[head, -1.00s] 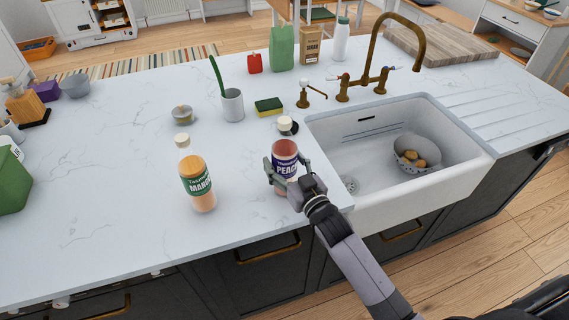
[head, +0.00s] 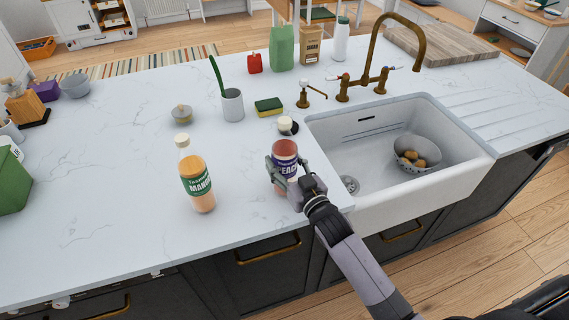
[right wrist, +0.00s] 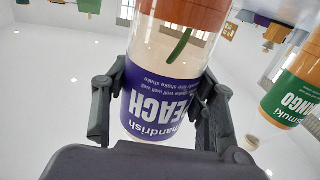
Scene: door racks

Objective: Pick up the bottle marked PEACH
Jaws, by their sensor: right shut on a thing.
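The PEACH bottle (head: 285,149) stands upright on the white counter, left of the sink, with a purple label and reddish-pink contents. My right gripper (head: 285,168) is shut on it, one finger on each side. In the right wrist view the bottle (right wrist: 165,108) appears upside down between the fingers (right wrist: 160,104), its PEACH lettering readable. Part of the bottle's lower side is hidden by the gripper. The similar MANGO bottle (head: 197,182), with a green label and orange contents, stands to the left, apart from the gripper; it also shows in the right wrist view (right wrist: 292,85). My left gripper is not in view.
The sink (head: 375,190) with a grey colander (head: 400,158) lies right of the PEACH bottle. A sponge (head: 268,106) and a grey cup (head: 232,105) are farther back.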

